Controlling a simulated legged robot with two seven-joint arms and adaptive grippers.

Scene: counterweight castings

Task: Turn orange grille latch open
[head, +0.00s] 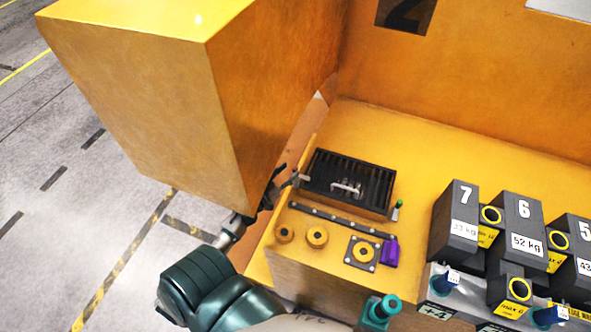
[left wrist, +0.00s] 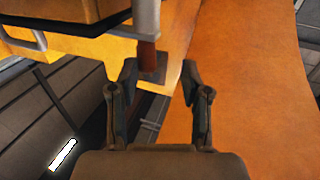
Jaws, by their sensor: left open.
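A black slatted grille (head: 378,187) with a silver handle (head: 347,188) lies on the yellow machine deck. My left gripper (head: 284,184) is at the grille's left side, beside the large yellow block, partly hidden by it. In the left wrist view its jaws (left wrist: 158,74) are open, with a gap between the fingertips. A short red-orange post (left wrist: 147,57), possibly the latch, stands just ahead of the left finger, above a grey plate (left wrist: 152,73). I cannot tell whether a finger touches it. The latch is not clearly visible in the head view. My right gripper is not in view.
A large yellow block (head: 150,100) stands close to the left gripper. Numbered dark weights (head: 458,215) stand at right. Deck behind the grille is clear.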

